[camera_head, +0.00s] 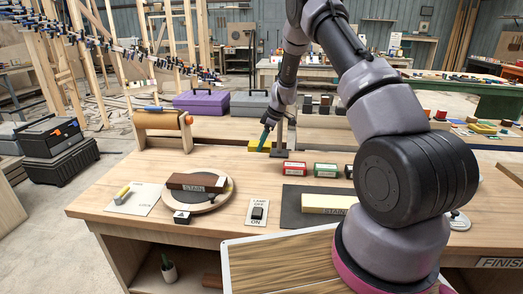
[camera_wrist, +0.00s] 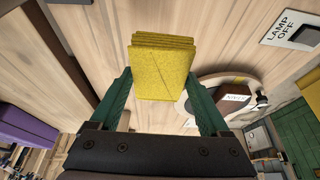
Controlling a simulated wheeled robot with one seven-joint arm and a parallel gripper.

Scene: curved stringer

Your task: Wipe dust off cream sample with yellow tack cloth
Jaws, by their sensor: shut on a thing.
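My gripper (camera_head: 265,139) has green fingers and is at the back of the wooden bench. It is shut on the folded yellow tack cloth (camera_head: 259,146). In the wrist view the cloth (camera_wrist: 162,68) sits between the two fingertips (camera_wrist: 160,82). Whether the cloth touches the bench is hard to tell. A pale cream block (camera_head: 325,204) with a label, likely the cream sample, lies on a dark mat (camera_head: 292,219) at the front right, apart from my gripper. Dust on it is too small to make out, and my arm stands close to its right side.
A brown block marked STAIN (camera_head: 197,181) lies on a round turntable (camera_head: 222,199). A lamp switch plate (camera_head: 257,213) is between turntable and mat. Red and green boxes (camera_head: 326,170) stand behind the mat. A roll on a stand (camera_head: 160,121) is at the back left. Bare bench lies behind the turntable.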

